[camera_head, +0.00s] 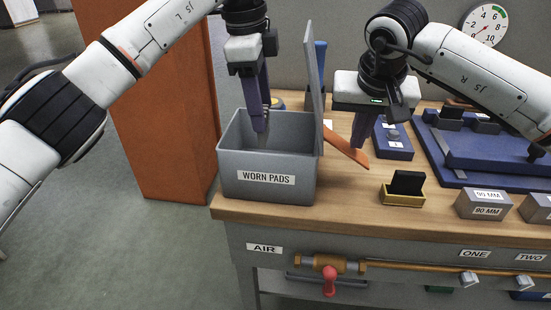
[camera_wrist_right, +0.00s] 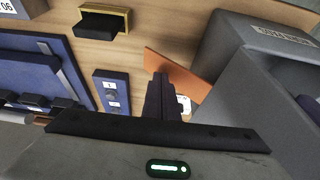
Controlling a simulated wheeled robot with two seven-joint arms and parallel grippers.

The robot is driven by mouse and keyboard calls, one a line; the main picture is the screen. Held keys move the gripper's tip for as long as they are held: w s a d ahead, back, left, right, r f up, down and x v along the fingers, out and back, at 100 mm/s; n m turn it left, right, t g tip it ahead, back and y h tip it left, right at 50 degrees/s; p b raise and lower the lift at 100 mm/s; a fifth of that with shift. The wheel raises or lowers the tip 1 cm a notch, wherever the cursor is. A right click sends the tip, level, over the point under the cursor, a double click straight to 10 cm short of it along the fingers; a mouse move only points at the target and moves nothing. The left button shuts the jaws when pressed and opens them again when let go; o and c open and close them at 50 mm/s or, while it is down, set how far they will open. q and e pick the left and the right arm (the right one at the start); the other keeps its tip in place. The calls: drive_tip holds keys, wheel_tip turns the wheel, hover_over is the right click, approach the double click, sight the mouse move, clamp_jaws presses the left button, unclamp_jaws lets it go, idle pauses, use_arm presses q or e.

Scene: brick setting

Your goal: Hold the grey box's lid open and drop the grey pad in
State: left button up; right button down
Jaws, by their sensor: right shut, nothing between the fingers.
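The grey box (camera_head: 238,187), labelled WORN PADS, stands at the table's front left corner. Its lid (camera_head: 315,75) stands upright at the right side, so the box is open. An orange lever (camera_head: 345,150) slopes down to the right from beside the lid. My right gripper (camera_head: 357,150) is shut and empty, its tips at this lever; contact is unclear. It also shows in the right wrist view (camera_wrist_right: 160,80). My left gripper (camera_head: 263,138) points down into the box, its tips inside the opening. I cannot make out the grey pad or the gap between its fingers.
A yellow holder (camera_head: 402,197) with a black pad (camera_head: 408,182) stands right of the box. Grey 90 MM blocks (camera_head: 482,205) are further right. A blue switch box (camera_head: 392,142) and blue fixture (camera_head: 475,150) lie behind. Bare wood lies between box and holder.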

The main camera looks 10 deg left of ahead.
use_arm(q)
drive_tip(key=o, duration=0.3)
drive_tip(key=shift+o, duration=0.2)
wheel_tip(320, 180, up, 12)
drive_tip(key=s+a, duration=0.1)
drive_tip(key=shift+s, duration=0.35)
drive_tip(key=shift+f, duration=0.1)
idle(0.4)
wheel_tip(320, 180, up, 12)
drive_tip(key=p, duration=1.2)
drive_tip(key=shift+r, duration=0.25)
use_arm(e)
wheel_tip(320, 180, up, 18)
